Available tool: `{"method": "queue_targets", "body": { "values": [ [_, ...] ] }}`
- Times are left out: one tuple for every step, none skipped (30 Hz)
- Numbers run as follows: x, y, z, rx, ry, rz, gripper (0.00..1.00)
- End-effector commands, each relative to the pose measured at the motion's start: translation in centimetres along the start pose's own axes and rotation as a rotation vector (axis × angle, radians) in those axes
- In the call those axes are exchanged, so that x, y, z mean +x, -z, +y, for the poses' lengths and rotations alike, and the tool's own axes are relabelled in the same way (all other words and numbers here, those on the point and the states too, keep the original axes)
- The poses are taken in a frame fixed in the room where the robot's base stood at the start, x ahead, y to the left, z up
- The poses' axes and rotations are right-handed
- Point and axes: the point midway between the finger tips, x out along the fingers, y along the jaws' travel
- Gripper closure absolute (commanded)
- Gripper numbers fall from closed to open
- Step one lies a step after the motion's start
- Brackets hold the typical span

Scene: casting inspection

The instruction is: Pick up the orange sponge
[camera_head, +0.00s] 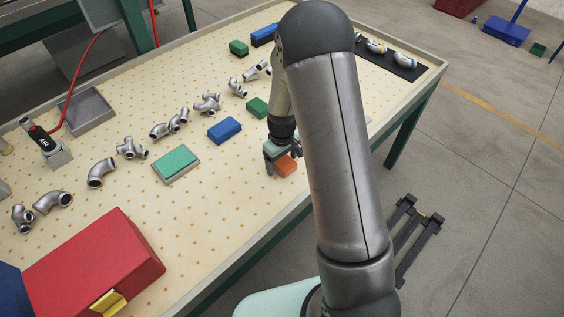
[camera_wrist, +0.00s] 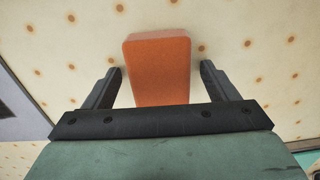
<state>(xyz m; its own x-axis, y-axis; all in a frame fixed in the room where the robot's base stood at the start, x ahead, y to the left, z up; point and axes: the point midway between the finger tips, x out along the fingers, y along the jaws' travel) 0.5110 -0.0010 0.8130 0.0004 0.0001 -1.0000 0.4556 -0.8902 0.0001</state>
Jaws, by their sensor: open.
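The orange sponge (camera_head: 286,166) is a small block lying on the dotted table top near its front edge. In the wrist view the sponge (camera_wrist: 160,65) sits between the two dark fingers of my gripper (camera_wrist: 160,72), with a gap showing on each side. My gripper (camera_head: 283,160) is open and low over the table at the sponge, pointing down. The near end of the sponge is hidden behind the gripper body in the wrist view. I cannot tell how far the fingertips are above the table.
A blue block (camera_head: 224,130) and a green block (camera_head: 257,107) lie left of and behind the gripper. A green pad (camera_head: 176,164) lies farther left. Several metal pipe fittings (camera_head: 132,147) form a row. A red case (camera_head: 92,268) stands front left. A black mat (camera_head: 400,66) is far right.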

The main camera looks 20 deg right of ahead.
Motion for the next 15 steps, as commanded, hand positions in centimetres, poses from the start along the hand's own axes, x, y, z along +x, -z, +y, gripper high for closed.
{"method": "queue_targets", "body": {
  "values": [
    [-0.01,0.01,0.00,0.000,0.000,0.000,0.23],
    [-0.01,0.01,0.00,0.000,0.000,0.000,0.31],
    [-0.01,0.00,0.00,0.000,0.000,0.000,0.42],
    [-0.02,0.00,0.00,0.000,0.000,0.000,0.51],
    [-0.02,0.00,0.00,0.000,0.000,0.000,0.59],
    [-0.02,0.00,0.00,0.000,0.000,0.000,0.68],
    [-0.03,0.00,0.00,0.000,0.000,0.000,0.68],
    [-0.03,0.00,0.00,0.000,0.000,0.000,0.68],
    [-0.04,0.01,0.00,0.000,0.000,0.000,0.68],
    [-0.04,0.01,0.00,0.000,0.000,0.000,0.68],
    [-0.04,0.01,0.00,0.000,0.000,0.000,0.68],
    [-0.04,0.00,0.00,0.000,0.000,0.000,0.68],
    [-0.04,0.00,0.00,0.000,0.000,0.000,0.68],
    [-0.06,0.01,0.00,0.000,0.000,0.000,0.68],
    [-0.11,0.02,0.01,0.000,0.000,0.000,0.68]
  ]
}}
